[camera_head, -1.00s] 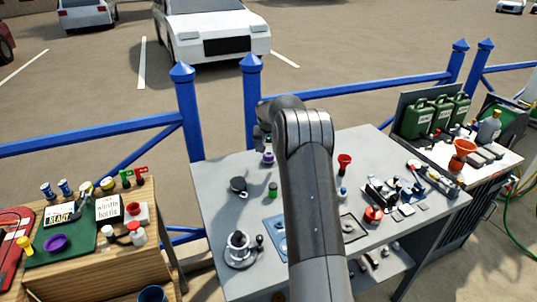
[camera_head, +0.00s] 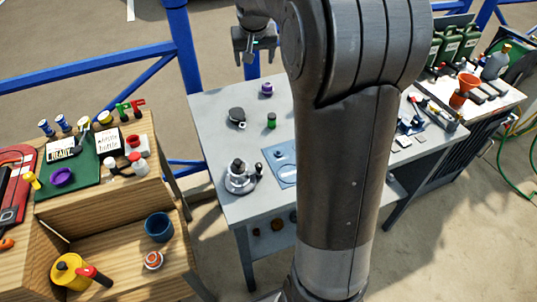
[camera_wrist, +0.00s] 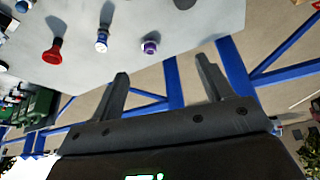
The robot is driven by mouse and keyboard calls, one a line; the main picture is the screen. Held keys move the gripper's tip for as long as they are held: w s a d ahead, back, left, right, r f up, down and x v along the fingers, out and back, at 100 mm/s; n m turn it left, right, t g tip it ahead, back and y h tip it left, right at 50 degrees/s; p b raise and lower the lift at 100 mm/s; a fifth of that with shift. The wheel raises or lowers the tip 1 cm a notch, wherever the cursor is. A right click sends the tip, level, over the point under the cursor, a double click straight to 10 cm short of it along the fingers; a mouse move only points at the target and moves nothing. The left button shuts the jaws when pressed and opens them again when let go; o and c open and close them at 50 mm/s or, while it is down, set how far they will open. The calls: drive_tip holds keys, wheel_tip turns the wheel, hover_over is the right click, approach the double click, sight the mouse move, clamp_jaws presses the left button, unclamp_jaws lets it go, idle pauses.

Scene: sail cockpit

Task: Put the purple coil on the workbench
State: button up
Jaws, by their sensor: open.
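The purple coil (camera_head: 62,177) lies on a green mat on the wooden stand at the left in the head view. The grey workbench (camera_head: 225,130) stands in the middle, partly hidden by my arm. My gripper (camera_head: 254,54) is open and empty, raised near the blue railing beyond the workbench, well away from the coil. In the wrist view my gripper (camera_wrist: 162,70) has its two fingers apart with nothing between them. The coil is not seen in the wrist view.
Signs, a blue cup (camera_head: 158,227) and a yellow can (camera_head: 72,271) crowd the wooden stand.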

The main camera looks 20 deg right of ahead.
drive_tip(key=s+a+r+n, duration=0.15)
drive_tip(key=s+a, duration=0.25)
drive_tip(key=s, duration=0.6)
drive_tip(key=s+a+r, duration=0.2)
drive_tip(key=s+a, duration=0.1)
drive_tip(key=s, duration=0.7)
drive_tip(key=s+a+f, duration=0.1)
drive_tip(key=s+f, duration=0.1)
drive_tip(key=s, duration=0.5)
drive_tip(key=s+a+f+n+y, duration=0.1)
drive_tip(key=s+a+f, duration=0.1)
drive_tip(key=s, duration=0.5)
drive_tip(key=shift+s+f+t, duration=0.35)
drive_tip(key=shift+f+t, duration=0.05)
drive_tip(key=shift+f, duration=0.05)
